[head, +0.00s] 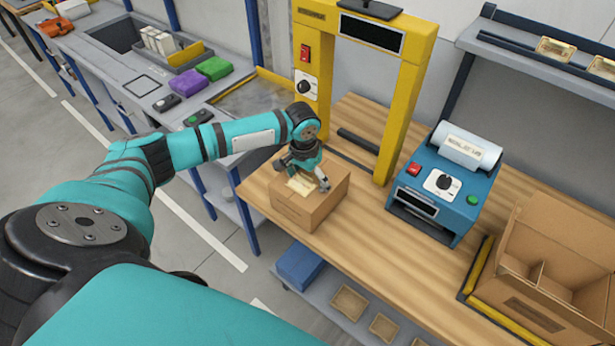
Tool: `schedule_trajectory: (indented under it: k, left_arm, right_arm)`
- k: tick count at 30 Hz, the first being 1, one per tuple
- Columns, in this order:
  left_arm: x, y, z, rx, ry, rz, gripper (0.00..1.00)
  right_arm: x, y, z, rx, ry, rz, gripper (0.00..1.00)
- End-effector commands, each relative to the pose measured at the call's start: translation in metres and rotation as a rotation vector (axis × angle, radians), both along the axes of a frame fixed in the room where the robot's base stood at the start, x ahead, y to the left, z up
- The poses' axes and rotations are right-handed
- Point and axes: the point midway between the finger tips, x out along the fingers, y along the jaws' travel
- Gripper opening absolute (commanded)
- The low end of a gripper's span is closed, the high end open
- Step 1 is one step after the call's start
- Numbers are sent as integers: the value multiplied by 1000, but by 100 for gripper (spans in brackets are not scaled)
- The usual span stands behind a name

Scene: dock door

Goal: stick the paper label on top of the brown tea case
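The brown tea case (299,213) is a closed cardboard box on the wooden bench, near its front left edge. A small cream paper label (300,184) shows on the top of the case, partly covered by my gripper. It looks flat there; whether it is stuck down I cannot tell. My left gripper (304,176) is just over the top of the case, pointing down, with its fingers spread apart on either side of the label. Whether the fingertips touch the case is not clear. My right gripper is not in view.
A yellow arch (397,117) stands on the bench behind the case. A blue label printer (440,190) with a white roll stands to its right. An open divided carton (545,262) is at far right. Green (214,68) and purple packs lie on the grey counter at left.

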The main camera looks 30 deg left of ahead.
Motion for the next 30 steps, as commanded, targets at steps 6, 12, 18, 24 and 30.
schedule_trajectory:
  k: [6, 12, 18, 24, 30]
  left_arm:
    - [-5, 1, 2, 3, 14, 1, 100]
    - [-7, 1, 41, 4, 5, 0, 100]
    - [-10, 0, 85, 3, 0, 0, 100]
    - [-12, -2, 112, 2, -1, -2, 100]
    - [-13, -2, 121, 2, 0, -1, 100]
  right_arm:
    - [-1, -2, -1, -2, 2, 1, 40]
    - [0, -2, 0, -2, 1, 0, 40]
    - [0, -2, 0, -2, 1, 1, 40]
    - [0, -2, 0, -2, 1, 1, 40]
    - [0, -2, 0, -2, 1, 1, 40]
